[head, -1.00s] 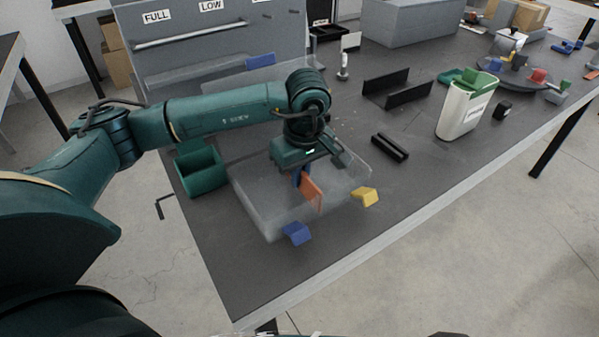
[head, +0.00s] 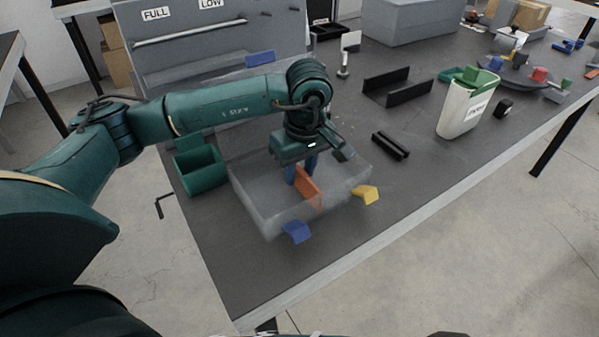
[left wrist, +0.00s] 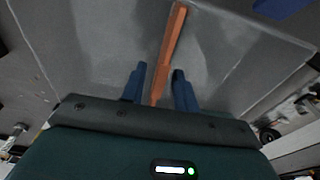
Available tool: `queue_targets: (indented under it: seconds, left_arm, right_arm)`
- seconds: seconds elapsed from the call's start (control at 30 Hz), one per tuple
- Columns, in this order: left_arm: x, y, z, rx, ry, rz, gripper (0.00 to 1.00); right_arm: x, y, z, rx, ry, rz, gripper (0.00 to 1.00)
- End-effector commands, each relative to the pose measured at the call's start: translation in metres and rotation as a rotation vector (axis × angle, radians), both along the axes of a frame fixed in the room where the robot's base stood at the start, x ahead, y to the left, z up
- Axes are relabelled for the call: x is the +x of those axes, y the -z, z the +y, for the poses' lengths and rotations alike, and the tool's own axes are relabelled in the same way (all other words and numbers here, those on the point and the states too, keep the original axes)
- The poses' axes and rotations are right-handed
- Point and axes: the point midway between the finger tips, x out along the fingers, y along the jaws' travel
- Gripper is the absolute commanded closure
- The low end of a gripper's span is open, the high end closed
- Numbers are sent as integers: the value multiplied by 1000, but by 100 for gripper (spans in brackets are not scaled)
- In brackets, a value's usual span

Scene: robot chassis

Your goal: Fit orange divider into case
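The orange divider (head: 309,188) stands on edge inside the clear case (head: 262,198), running from under my gripper toward the front wall. In the left wrist view the divider (left wrist: 172,42) runs away from between the blue fingers. My left gripper (head: 301,168) is over the case, pointing down. In the left wrist view its fingers (left wrist: 159,86) are spread on either side of the divider, with visible gaps. The divider's near end is partly hidden by the gripper, so its fit at the bottom cannot be told. My right gripper is not in view.
Black rails (head: 391,146) and a white container (head: 460,112) stand to the right. The front right tabletop is clear.

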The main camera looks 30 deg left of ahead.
Motion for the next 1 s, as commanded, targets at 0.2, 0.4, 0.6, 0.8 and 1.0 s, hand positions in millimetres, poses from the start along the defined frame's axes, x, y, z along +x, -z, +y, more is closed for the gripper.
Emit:
queue_targets:
  seconds: [0.2, 0.4, 0.6, 0.8, 1.0]
  left_arm:
    - [-2, -51, -6, -1, 3, -6, 70]
    - [-5, -90, -10, 0, 1, -4, 70]
    - [-7, -112, -12, 0, 1, -2, 70]
    - [-7, -115, -12, 0, 2, 0, 70]
    - [-7, -115, -12, 0, 1, 0, 70]
  right_arm:
    - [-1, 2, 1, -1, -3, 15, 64]
    - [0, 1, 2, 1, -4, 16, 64]
    - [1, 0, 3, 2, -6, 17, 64]
    - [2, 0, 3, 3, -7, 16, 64]
    - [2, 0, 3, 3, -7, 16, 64]
